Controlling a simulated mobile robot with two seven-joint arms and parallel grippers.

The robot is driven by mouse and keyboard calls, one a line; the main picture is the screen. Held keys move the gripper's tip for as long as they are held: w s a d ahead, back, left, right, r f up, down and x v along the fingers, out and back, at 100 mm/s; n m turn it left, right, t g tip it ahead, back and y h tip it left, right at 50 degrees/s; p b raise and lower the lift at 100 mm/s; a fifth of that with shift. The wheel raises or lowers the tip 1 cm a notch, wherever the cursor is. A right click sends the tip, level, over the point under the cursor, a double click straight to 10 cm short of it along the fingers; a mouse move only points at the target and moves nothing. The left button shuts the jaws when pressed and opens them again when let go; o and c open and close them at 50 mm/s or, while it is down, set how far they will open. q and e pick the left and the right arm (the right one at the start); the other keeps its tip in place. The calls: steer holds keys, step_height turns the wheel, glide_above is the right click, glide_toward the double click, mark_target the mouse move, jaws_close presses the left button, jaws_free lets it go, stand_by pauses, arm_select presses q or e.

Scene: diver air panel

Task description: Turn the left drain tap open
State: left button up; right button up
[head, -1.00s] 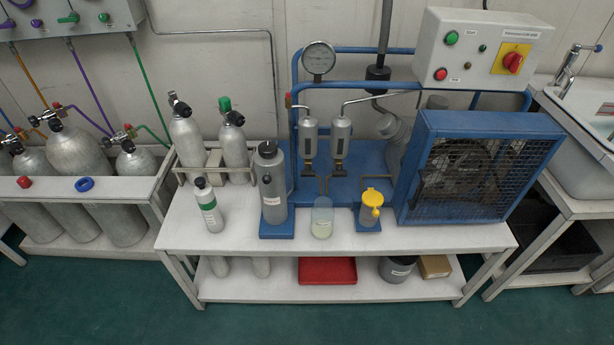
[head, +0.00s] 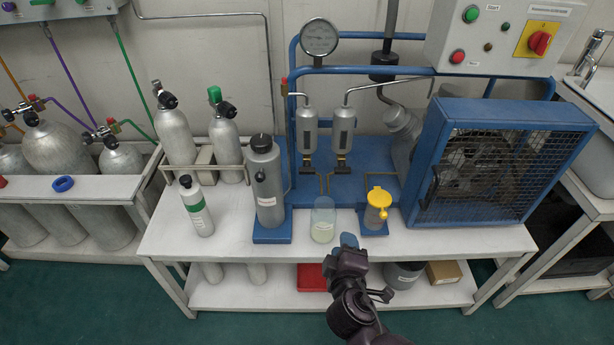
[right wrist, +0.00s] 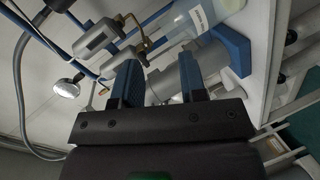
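The left drain tap (head: 306,163) is a small dark tap with a brass fitting. It hangs under the left of two silver cylinders (head: 307,129) in the head view. A similar right drain tap (head: 341,163) sits under the other cylinder (head: 343,128). My right gripper (head: 348,240) is below and in front of the taps, at the bench's front edge, apart from them. In the right wrist view its two blue fingers (right wrist: 160,82) stand apart, with nothing clearly held. The silver cylinders (right wrist: 97,38) also show there, tilted. My left gripper is not in view.
A clear beaker (head: 323,222) and a yellow-lidded cup (head: 377,210) stand between my right gripper and the taps. A grey canister (head: 266,185) stands left, and a caged blue fan unit (head: 500,165) right. A pressure gauge (head: 319,38) is above.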

mark_target(307, 173)
steer(key=w+a+r+n+t+b, duration=0.25)
steer(key=w+a+r+n, duration=0.2)
steer(key=w+a, duration=0.3)
steer(key=shift+t+y, duration=0.25)
steer(key=shift+y, duration=0.05)
steer(key=w, duration=0.8)
steer(key=shift+w+a+r, duration=0.15)
steer(key=shift+w+a, duration=0.15)
steer(key=shift+w, duration=0.1)
steer(key=shift+w+r+b, duration=0.1)
steer(key=shift+w+b, duration=0.2)
steer(key=shift+w, duration=0.35)
jaws_close()
